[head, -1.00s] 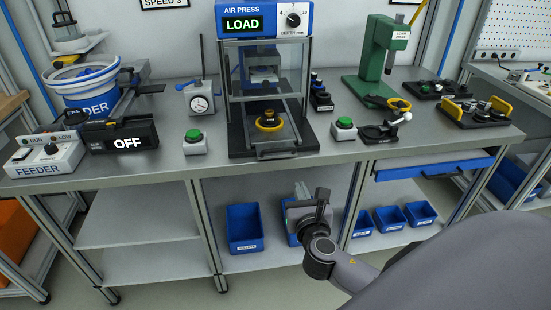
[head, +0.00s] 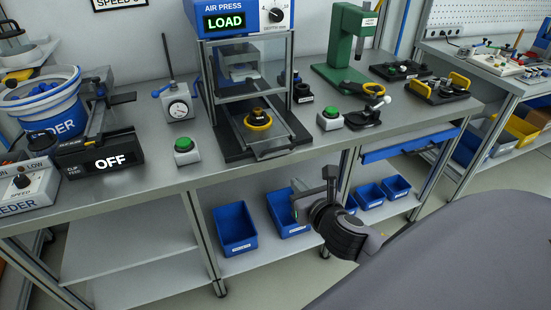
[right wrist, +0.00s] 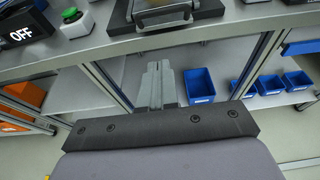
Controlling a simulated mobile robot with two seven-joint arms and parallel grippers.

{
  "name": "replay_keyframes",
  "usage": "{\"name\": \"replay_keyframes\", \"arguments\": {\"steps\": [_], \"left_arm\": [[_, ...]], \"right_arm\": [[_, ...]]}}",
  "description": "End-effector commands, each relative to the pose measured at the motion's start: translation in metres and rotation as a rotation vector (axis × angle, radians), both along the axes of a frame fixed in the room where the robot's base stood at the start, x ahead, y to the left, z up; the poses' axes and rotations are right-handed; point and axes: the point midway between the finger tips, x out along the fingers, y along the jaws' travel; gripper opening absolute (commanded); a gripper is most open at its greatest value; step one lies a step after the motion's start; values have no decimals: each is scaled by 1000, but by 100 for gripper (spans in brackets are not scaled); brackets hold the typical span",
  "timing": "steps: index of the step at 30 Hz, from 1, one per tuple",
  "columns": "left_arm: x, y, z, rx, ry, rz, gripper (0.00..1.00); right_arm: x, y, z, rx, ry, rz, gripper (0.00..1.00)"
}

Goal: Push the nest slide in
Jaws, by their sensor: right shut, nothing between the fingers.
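The nest slide (head: 267,142) of the air press (head: 247,18) is a dark plate between rails, drawn out toward the table's front edge, with a handle at its front. A yellow ring with a dark part (head: 257,119) sits on it. The press display reads LOAD. The slide's front and handle (right wrist: 166,15) show at the top of the right wrist view. My right gripper (head: 314,188) is below and in front of the table edge, apart from the slide; its fingers (right wrist: 157,82) are closed and empty. My left gripper is not in view.
Green buttons (head: 186,150) (head: 330,118) stand on both sides of the press. Blue bins (head: 235,229) lie on the shelf below. A green arbor press (head: 352,48) stands at right.

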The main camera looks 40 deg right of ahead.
Motion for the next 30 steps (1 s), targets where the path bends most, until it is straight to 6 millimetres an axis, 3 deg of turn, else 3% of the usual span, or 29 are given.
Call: {"name": "replay_keyframes", "arguments": {"steps": [8, 30], "left_arm": [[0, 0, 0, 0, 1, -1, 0], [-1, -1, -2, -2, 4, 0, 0]], "right_arm": [[8, -1, -1, 3, 5, 11, 0], [110, -25, -28, 4, 4, 10, 0]]}}
